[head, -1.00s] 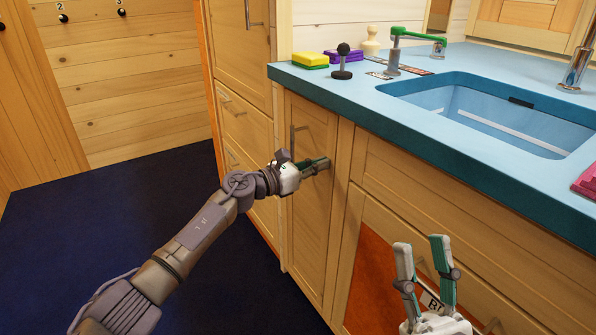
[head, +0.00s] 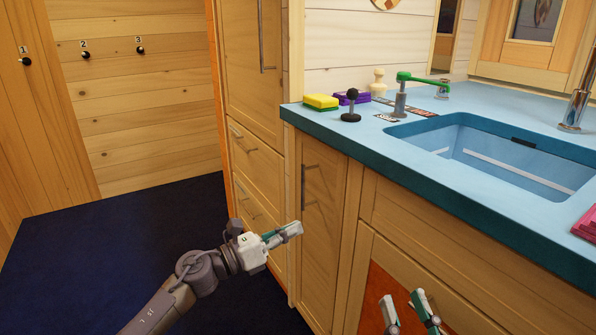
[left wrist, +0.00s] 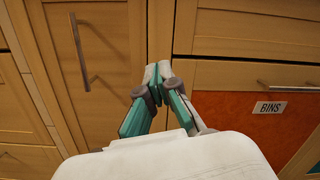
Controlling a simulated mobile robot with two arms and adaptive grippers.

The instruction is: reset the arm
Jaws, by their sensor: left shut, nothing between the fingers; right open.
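My left gripper (head: 290,232) is shut and empty in front of the narrow cabinet door (head: 322,225) below the counter. In the left wrist view the fingertips (left wrist: 158,72) meet, with cabinet fronts behind them. The narrow door's vertical handle (left wrist: 79,52) is to the left of the fingers there and nothing holds it. My right gripper (head: 405,302) is open and empty at the bottom right of the head view, with only its fingers showing.
A blue counter (head: 372,160) with a sink (head: 500,160) is above the cabinets. A yellow sponge (head: 321,102), a black-knobbed lever (head: 351,105) and a green-handled tap (head: 402,95) stand on it. An orange panel labelled BINS (left wrist: 262,118) is to the right. Dark blue floor (head: 110,250) lies left.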

